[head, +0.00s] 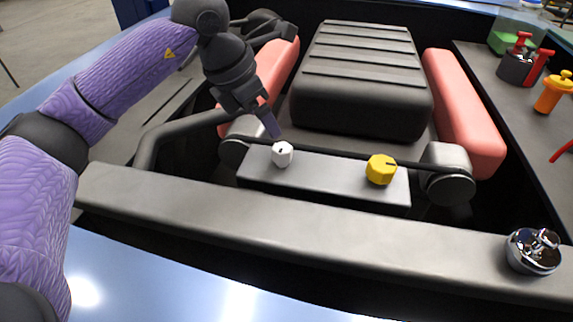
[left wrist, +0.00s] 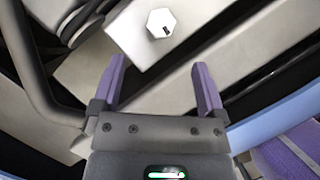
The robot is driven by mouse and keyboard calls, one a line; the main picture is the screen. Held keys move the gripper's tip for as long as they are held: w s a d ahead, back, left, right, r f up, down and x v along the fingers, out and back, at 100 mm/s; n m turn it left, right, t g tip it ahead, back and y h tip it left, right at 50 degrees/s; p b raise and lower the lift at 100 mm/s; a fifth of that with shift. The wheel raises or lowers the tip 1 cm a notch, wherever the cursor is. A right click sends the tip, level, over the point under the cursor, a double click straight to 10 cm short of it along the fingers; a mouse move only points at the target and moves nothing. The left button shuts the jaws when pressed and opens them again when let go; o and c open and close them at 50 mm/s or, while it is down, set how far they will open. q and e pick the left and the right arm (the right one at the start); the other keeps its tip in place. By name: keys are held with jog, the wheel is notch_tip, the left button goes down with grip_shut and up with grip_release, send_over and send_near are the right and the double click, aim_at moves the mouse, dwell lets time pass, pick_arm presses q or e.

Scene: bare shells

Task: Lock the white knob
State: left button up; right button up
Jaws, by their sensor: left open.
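The white knob (head: 282,154) is a small faceted knob with a dark mark on its top, on the left part of a grey box. In the left wrist view the white knob (left wrist: 161,23) lies ahead of the fingertips, with its dark mark toward the lower right of its face. My left gripper (head: 272,128) is close above and slightly left of the knob in the head view. In the left wrist view its two purple fingers (left wrist: 160,75) are apart with nothing between them. My right gripper is in neither view.
A yellow knob (head: 381,169) sits on the right part of the same grey box (head: 330,175). A grey front beam (head: 300,232) runs before the box. A chrome cap (head: 533,251) sits at the right.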

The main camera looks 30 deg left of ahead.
aim_at(281, 148)
pick_arm(q)
jog(key=b+x, duration=0.3)
jog(key=x, duration=0.6)
jog(key=shift+d+f+b, duration=0.1)
jog(key=shift+b, duration=0.25)
jog(key=shift+c, duration=1.3)
grip_shut()
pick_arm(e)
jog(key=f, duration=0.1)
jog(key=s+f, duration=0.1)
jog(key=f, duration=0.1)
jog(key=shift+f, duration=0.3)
